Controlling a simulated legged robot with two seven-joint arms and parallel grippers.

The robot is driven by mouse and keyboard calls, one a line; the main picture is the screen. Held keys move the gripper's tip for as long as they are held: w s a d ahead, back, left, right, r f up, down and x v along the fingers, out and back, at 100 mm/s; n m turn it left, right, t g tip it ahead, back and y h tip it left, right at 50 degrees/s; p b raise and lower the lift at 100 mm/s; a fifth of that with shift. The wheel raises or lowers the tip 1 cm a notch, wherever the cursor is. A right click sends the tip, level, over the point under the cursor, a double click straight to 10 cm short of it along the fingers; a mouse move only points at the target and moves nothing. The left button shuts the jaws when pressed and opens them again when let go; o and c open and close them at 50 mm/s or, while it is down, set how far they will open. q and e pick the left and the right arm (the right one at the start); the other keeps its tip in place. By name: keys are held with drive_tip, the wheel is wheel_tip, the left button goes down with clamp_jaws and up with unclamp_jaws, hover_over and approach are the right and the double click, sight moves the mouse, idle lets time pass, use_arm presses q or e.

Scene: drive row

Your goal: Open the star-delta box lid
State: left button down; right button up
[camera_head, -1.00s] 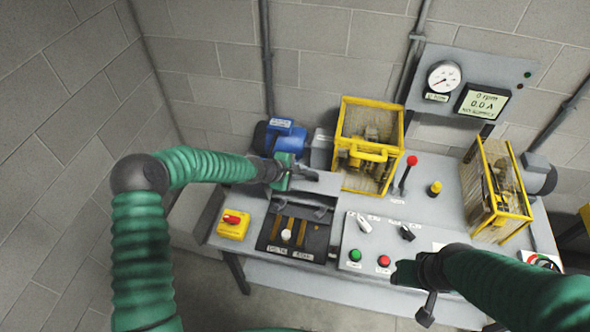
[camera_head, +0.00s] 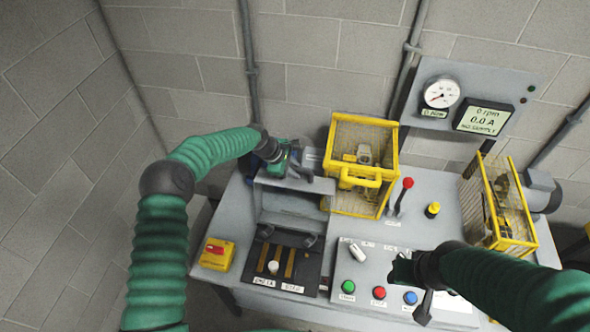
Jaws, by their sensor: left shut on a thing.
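The star-delta box (camera_head: 285,284) sits at the front left of the bench, with its dark inside, brass bars and a white knob (camera_head: 273,267) showing. Its grey lid (camera_head: 290,204) stands raised at the back of the box, its inner face toward me. My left gripper (camera_head: 302,172) is shut on the lid's upper edge; its fingertips are partly hidden there. My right gripper (camera_head: 402,272) hangs over the front of the control panel, apart from the lid. Its fingers are too dark and small to tell whether they are open.
A yellow box with a red switch (camera_head: 216,254) is left of the star-delta box. A yellow cage guard (camera_head: 362,165) stands behind to the right, close to the raised lid. A lever with a red knob (camera_head: 407,184) and a panel with buttons (camera_head: 348,287) lie farther right.

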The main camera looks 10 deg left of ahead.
use_arm(q)
drive_tip(key=shift+s+f, duration=0.15)
drive_tip(key=c, duration=1.6)
unclamp_jaws()
drive_tip(key=b+v, duration=0.1)
drive_tip(key=v, duration=0.1)
drive_tip(key=b+v, duration=0.1)
drive_tip(key=v, duration=0.1)
drive_tip(key=shift+a+r, duration=0.2)
drive_tip(key=shift+r, duration=0.1)
drive_tip(key=b+v, duration=0.2)
drive_tip(key=v, duration=1)
drive_tip(key=shift+b, duration=0.4)
drive_tip(key=shift+d+r, duration=0.1)
drive_tip(key=shift+r, duration=0.05)
drive_tip(key=shift+s, duration=0.1)
